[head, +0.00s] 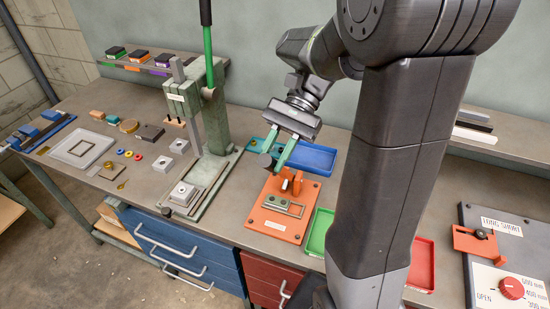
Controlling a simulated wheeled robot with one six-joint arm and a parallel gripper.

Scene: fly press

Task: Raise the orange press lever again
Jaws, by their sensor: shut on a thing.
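The orange press (252,214) stands on the bench near the middle, a flat orange base with short orange uprights and a grey slotted plate on it. My gripper (277,156) comes down from above right, at the back of this press. Its teal fingers are shut on the orange press lever, whose dark round end (266,161) shows beside the fingertips. The rest of the lever is largely hidden by the fingers and uprights, so its exact angle cannot be told.
A tall green fly press (216,125) with an upright black-topped handle stands to the left. Blue trays (312,158) lie behind the orange press, a green tray (318,232) to its right. A grey panel with a red knob (512,288) is at far right.

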